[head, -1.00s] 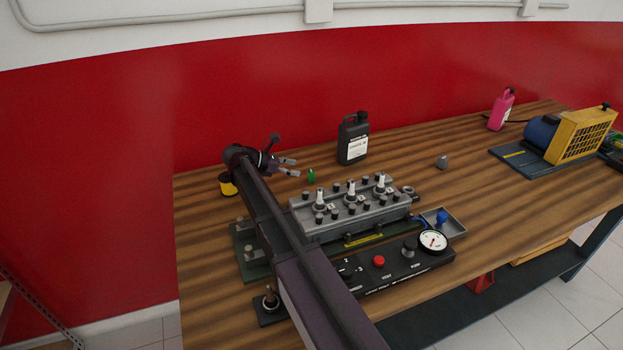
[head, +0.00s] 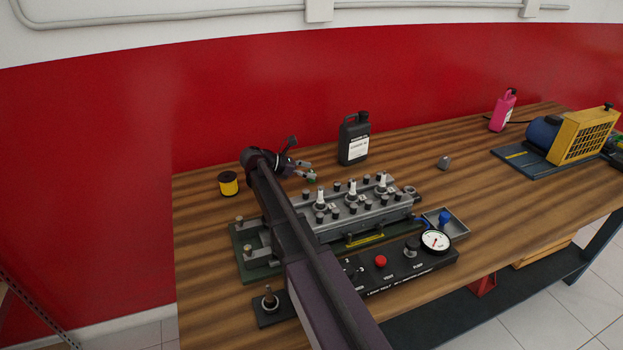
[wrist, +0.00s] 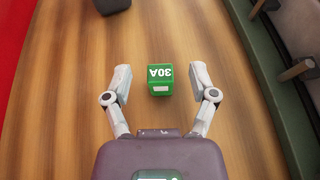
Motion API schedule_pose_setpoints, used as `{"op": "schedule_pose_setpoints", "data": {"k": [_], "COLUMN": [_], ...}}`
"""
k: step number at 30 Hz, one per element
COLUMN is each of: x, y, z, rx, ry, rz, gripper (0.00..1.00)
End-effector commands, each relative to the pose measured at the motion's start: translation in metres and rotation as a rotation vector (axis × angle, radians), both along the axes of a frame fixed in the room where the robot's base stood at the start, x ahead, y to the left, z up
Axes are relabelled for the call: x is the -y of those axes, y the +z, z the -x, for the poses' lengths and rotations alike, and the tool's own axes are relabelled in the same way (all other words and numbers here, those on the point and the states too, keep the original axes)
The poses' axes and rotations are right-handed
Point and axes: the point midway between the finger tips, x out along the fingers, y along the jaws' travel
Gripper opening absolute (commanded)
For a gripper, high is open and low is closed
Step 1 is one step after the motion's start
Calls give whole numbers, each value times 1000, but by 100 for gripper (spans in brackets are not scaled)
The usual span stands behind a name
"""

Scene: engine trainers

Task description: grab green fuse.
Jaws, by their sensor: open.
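The green fuse (wrist: 161,78), marked 30A, stands on the wooden bench in the wrist view. It lies between and slightly ahead of the open fingers, apart from both. My gripper (wrist: 161,84) is open and empty, with one finger to each side of the fuse. In the head view my gripper (head: 309,172) hangs over the bench behind the engine trainer, and only a small bit of green shows at its fingertips, so the fuse is mostly hidden there.
The engine trainer (head: 345,219) with several plugs stands close in front of my gripper. A black bottle (head: 353,140) stands behind it. A yellow spool (head: 228,184) is at the left. A grey lump (head: 444,162) sits to the right, with free bench around it.

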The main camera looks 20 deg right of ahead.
Motion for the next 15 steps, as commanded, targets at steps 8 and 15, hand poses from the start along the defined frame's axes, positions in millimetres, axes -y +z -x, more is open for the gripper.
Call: {"op": "schedule_pose_setpoints", "data": {"k": [8,15], "x": [0,1], "y": [0,0], "z": [0,0], "rx": [0,1], "ry": [0,-1], "rz": [0,0], "gripper": [74,71]}}
